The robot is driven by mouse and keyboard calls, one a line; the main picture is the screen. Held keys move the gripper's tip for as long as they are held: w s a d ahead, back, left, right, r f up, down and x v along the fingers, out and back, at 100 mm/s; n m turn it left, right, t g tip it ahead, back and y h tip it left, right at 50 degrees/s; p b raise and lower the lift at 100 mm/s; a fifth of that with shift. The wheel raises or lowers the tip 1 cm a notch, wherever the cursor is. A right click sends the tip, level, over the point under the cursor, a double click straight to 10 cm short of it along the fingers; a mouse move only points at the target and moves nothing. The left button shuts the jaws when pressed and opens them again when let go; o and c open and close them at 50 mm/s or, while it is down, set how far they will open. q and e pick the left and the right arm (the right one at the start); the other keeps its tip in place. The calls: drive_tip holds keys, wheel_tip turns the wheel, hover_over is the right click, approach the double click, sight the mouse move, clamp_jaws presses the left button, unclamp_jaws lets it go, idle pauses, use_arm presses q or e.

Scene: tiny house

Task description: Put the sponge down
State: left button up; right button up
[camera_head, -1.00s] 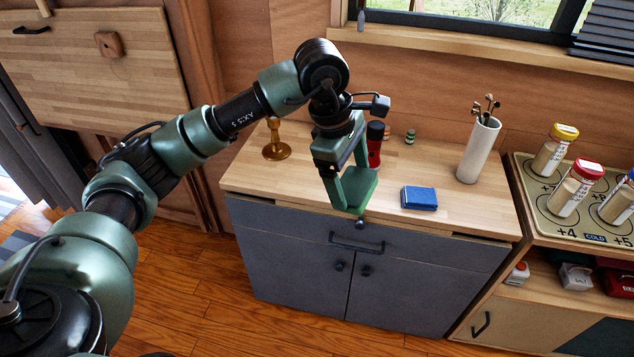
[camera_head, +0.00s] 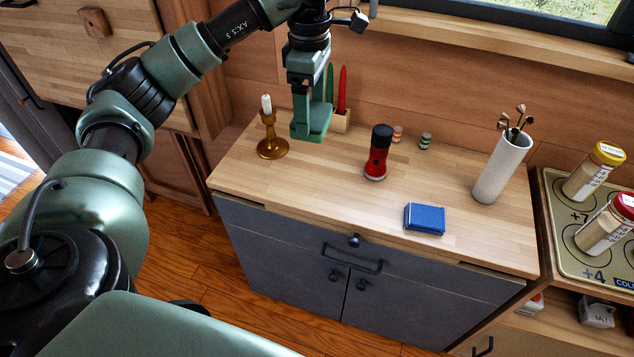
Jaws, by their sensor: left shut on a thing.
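My left gripper (camera_head: 311,124) hangs above the back left of the wooden countertop, fingers pointing down. It is shut on a green, block-like thing that I take to be the sponge (camera_head: 311,128). The sponge's colour is close to that of the fingers, so its exact outline is hard to tell. It appears to be clear of the countertop (camera_head: 330,185), between the brass candlestick and the red flashlight in the picture. My right gripper is out of view.
A candlestick (camera_head: 270,140), a holder with red and green candles (camera_head: 342,120), a red-and-black flashlight (camera_head: 376,158), two small striped jars (camera_head: 425,141), a blue box-like block (camera_head: 424,219) and a white vase (camera_head: 502,168) stand on the countertop. Its front left is clear.

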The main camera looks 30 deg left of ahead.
use_arm(q)
drive_tip(key=shift+s+f, duration=0.3)
drive_tip(key=shift+f, duration=0.05)
wheel_tip(320, 180, down, 14)
drive_tip(key=shift+w+f+p, duration=0.15)
drive_tip(key=shift+f+p, duration=0.1)
drive_tip(key=shift+p, duration=0.65)
drive_tip(key=shift+f, duration=0.6)
drive_tip(key=shift+d+f+p, duration=0.1)
drive_tip(key=shift+f+p, duration=0.2)
drive_tip(key=shift+f, duration=1.3)
drive_tip(key=o, duration=1)
drive_tip(key=shift+o, duration=0.2)
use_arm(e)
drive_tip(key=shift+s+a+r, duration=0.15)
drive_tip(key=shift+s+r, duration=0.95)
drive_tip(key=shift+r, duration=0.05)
